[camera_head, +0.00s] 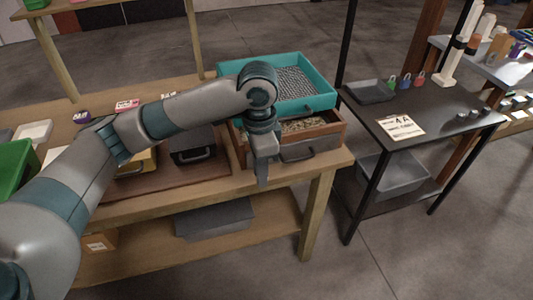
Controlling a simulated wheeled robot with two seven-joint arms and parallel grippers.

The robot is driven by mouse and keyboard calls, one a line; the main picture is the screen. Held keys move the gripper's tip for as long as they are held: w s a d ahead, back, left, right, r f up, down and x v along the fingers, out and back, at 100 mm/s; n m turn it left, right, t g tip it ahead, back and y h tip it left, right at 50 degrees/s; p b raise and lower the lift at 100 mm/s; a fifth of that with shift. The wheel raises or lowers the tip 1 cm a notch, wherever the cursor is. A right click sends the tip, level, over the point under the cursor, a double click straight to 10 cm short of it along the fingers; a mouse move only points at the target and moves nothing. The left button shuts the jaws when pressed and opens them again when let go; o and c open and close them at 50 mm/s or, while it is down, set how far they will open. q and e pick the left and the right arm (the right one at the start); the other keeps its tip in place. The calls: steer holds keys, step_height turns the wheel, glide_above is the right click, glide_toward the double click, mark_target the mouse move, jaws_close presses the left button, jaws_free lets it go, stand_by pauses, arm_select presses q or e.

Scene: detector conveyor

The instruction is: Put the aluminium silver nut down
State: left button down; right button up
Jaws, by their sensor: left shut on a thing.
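My left arm comes in from the left and reaches across the wooden workbench (325,160). My left gripper (262,180) points down near the bench's right front edge, in front of a wooden drawer box (330,138). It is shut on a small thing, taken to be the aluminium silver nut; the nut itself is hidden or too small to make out. My right gripper is out of view.
A teal tray (322,103) with a mesh-like grey inside sits over the wooden box. A black case (195,150) lies left of my gripper. A dark side table (455,127) with a sign, padlocks and small round pieces stands right, across a floor gap.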

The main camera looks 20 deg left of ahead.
arm_select(q)
steer(key=s+a+f+n, duration=0.4)
steer(key=s+f+n, duration=0.7)
steer(key=f, duration=0.3)
steer(key=shift+s+a+f+n, duration=0.15)
steer(key=shift+s+n, duration=0.1)
steer(key=shift+n, duration=0.05)
steer(key=shift+s+a, duration=0.1)
